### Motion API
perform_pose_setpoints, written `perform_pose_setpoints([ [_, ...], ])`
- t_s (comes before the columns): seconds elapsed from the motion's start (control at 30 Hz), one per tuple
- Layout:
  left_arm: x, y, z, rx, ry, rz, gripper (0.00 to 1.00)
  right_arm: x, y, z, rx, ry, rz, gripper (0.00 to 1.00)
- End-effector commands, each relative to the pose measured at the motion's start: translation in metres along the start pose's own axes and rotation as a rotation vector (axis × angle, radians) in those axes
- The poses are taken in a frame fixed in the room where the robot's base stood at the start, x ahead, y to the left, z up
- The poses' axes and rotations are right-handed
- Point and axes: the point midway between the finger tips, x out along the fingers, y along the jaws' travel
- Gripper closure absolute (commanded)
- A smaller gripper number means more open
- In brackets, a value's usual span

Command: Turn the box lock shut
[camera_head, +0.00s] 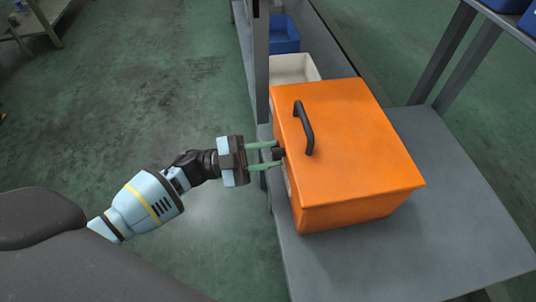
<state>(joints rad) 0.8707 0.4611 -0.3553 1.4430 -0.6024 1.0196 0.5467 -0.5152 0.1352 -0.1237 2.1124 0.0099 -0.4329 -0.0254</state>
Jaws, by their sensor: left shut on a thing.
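An orange box (350,150) with a black handle (304,128) on its lid stands on a grey shelf. The lid looks closed. On the box's left side is a small black lock (279,153). My left gripper (272,156) reaches in from the left, with its two green fingers shut on the lock, one on either side of it. The box's left face is seen at a steep angle, so the lock's turn position cannot be told. My right gripper is not in view.
The grey shelf (450,235) is bare to the right and in front of the box. A white bin (293,68) and a blue bin (284,34) stand behind it. A dark upright post (261,60) rises close to the box's back left corner. Open green floor lies left.

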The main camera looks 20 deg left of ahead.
Motion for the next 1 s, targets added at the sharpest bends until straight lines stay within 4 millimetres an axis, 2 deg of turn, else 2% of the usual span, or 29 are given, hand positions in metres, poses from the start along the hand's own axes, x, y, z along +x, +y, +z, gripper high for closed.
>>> perform_pose_setpoints([
  [0.43, -0.0007, -0.0038, 0.0002, 0.398, 0.011, 0.162, 0.94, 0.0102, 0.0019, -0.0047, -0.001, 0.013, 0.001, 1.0],
  [1.0, 0.0007, -0.0065, -0.0021, 0.861, 0.027, 0.351, 0.94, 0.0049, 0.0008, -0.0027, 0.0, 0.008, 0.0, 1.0],
])
